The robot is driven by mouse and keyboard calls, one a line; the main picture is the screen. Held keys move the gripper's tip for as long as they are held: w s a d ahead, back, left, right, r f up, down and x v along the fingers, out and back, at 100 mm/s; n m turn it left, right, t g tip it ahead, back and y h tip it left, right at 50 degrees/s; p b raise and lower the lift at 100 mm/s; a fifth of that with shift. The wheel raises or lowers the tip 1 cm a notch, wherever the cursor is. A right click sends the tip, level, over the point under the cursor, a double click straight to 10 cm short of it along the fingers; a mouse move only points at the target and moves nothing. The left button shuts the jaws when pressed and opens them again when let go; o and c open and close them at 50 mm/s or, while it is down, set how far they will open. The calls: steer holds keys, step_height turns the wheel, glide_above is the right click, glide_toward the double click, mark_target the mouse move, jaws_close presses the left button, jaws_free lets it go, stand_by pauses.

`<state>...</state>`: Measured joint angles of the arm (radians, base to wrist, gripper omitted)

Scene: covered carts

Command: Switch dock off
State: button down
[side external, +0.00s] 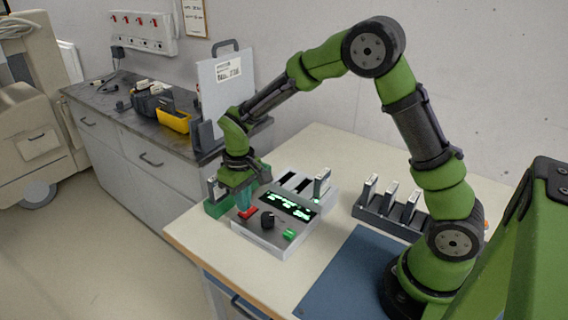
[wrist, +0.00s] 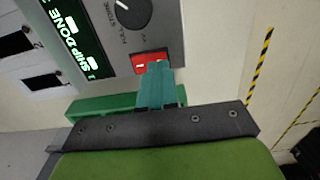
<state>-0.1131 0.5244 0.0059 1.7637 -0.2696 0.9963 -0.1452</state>
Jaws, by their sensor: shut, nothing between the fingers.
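The dock (side external: 262,238) is a light grey box on the table, with a lit display (side external: 288,206) of green text; the wrist view reads "SHIP DONE" on it (wrist: 78,48). It carries a black knob (side external: 267,218), a green button (side external: 289,235) and a red switch (side external: 249,212). My gripper (side external: 243,206) is shut and empty, pointing down at the red switch. In the wrist view its teal fingertips (wrist: 158,68) overlap the edge of the red switch (wrist: 141,59). I cannot tell for sure whether they touch it. The fingers partly hide the switch.
Behind the display are dark slots (side external: 291,180) with one upright module (side external: 322,183). A rack (side external: 390,216) with three upright modules stands to the right. A blue mat (side external: 345,276) lies in front. A cluttered side bench (side external: 100,100) stands behind left.

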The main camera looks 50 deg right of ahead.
steer(key=shift+f, duration=0.7)
steer(key=shift+r, duration=3.6)
steer(key=shift+f, duration=0.1)
